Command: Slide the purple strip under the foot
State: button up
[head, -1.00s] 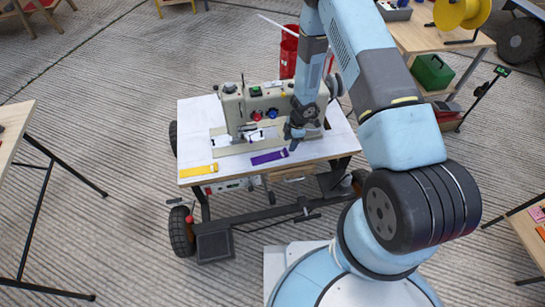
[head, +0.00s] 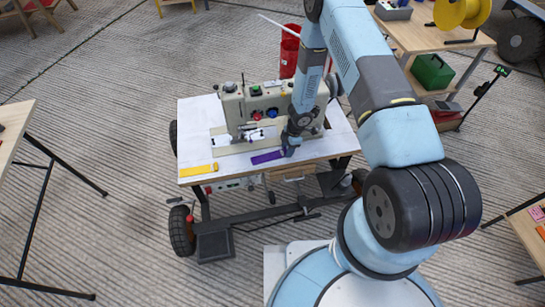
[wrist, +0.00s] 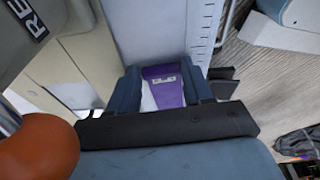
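The purple strip (head: 267,157) lies on the white table near its front edge, in front of the sewing machine (head: 258,103). In the wrist view the strip (wrist: 164,87) shows between my two fingers, with a pale label on it. My gripper (head: 290,151) is down at the strip's right end in the head view. In the wrist view my gripper (wrist: 167,88) is open around the strip, with a small white gap by the left finger. The foot area (head: 255,135) is under the machine's left end, left of and behind the strip; the foot itself is too small to make out.
A yellow strip (head: 198,170) lies at the table's front left. The white table (head: 195,125) is clear at its left. A wooden side table with a yellow spool (head: 462,13) stands at the back right. An orange round thing (wrist: 42,148) shows close in the wrist view.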

jog(key=shift+c, duration=1.2)
jog(key=shift+s+r, duration=0.15)
jog(key=shift+r, duration=0.95)
jog(key=shift+r, duration=0.15)
jog(key=shift+r, duration=1.85)
